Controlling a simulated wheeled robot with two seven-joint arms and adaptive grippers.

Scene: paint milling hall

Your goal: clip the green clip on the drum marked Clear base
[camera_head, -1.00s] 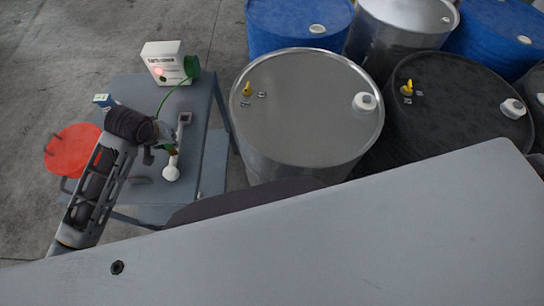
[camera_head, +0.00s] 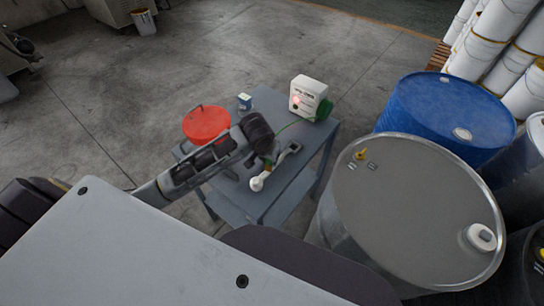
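A white box (camera_head: 309,97) with a red light and a green reel (camera_head: 324,110) stands at the table's far corner. A thin green cable (camera_head: 290,126) runs from it towards my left gripper (camera_head: 267,161). The gripper points down over the grey table (camera_head: 295,185). A small green and orange-brown piece shows at its fingers, perhaps the green clip. The arm hides much of it, so I cannot tell whether it is held. A bare steel drum (camera_head: 410,205) stands right of the table, with a yellow fitting and white cap on top. I cannot read a Clear base marking. My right gripper is out of view.
On the table are a white-ended tool (camera_head: 258,183) and a small blue and white box (camera_head: 245,101). A red round object (camera_head: 206,123) is by its left side. A blue drum (camera_head: 447,112) stands behind the steel one.

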